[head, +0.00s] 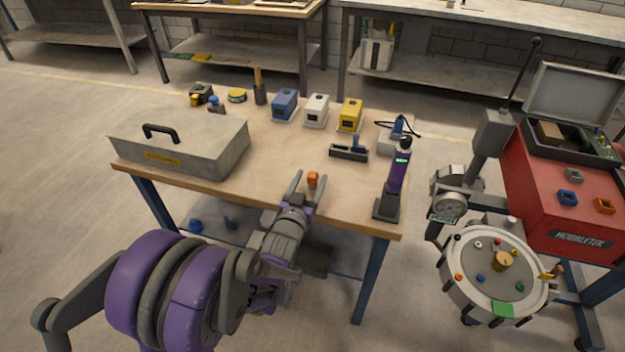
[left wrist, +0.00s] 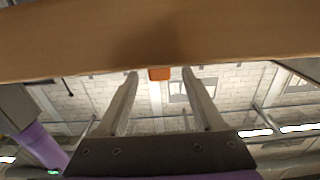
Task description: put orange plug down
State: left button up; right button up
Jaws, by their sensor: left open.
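A small orange plug (head: 312,179) is near the front edge of the wooden table (head: 265,160). My left gripper (head: 312,175) is open, with one finger on each side of the plug at the fingertips. In the left wrist view the plug (left wrist: 159,73) shows between the open fingertips (left wrist: 160,76), against the table surface (left wrist: 150,35) across the top. Clear gaps show between the plug and both fingers there. My right gripper is not in view.
A grey case (head: 190,140) stands left. Blue (head: 284,105), white (head: 317,110) and yellow (head: 349,115) boxes stand at the back. A purple upright device (head: 397,175) is right of my gripper. A round drum (head: 490,268) and a red cabinet (head: 560,200) stand right.

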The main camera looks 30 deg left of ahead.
pick_arm(q)
jog(key=shift+x, duration=1.2)
grip_shut()
